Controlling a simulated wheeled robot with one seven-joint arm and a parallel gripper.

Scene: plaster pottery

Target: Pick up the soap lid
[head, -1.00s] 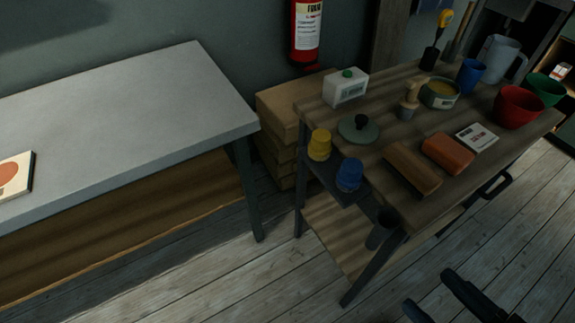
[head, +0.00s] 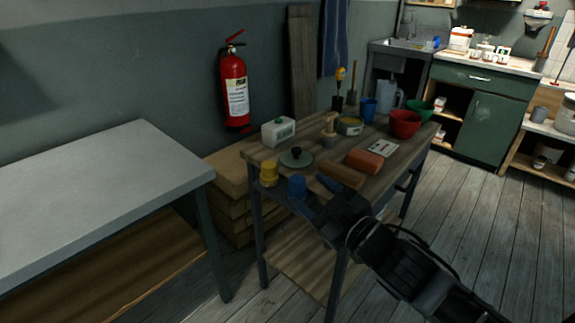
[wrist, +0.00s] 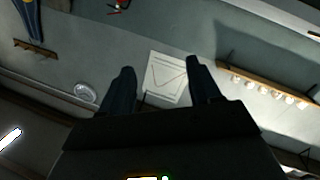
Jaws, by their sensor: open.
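The soap lid, a grey-green round lid (head: 296,158) with a dark knob, lies flat on the left part of the wooden workbench (head: 270,152) in the head view. An open tin (head: 349,126) in the same grey-green, with yellowish contents, stands farther back on the bench. My gripper (head: 318,194) is near the bench's front edge, to the right and this side of the lid, apart from it. The wrist view shows my gripper (wrist: 159,67) open and empty between its dark fingers, facing a wall; the lid is not seen there.
Yellow (head: 268,173) and blue (head: 297,186) containers stand at the bench's left front, close to the lid. A white box (head: 278,131) is behind it. A brown block (head: 341,176) and an orange block (head: 364,161) lie to its right. A grey table (head: 110,190) is at left.

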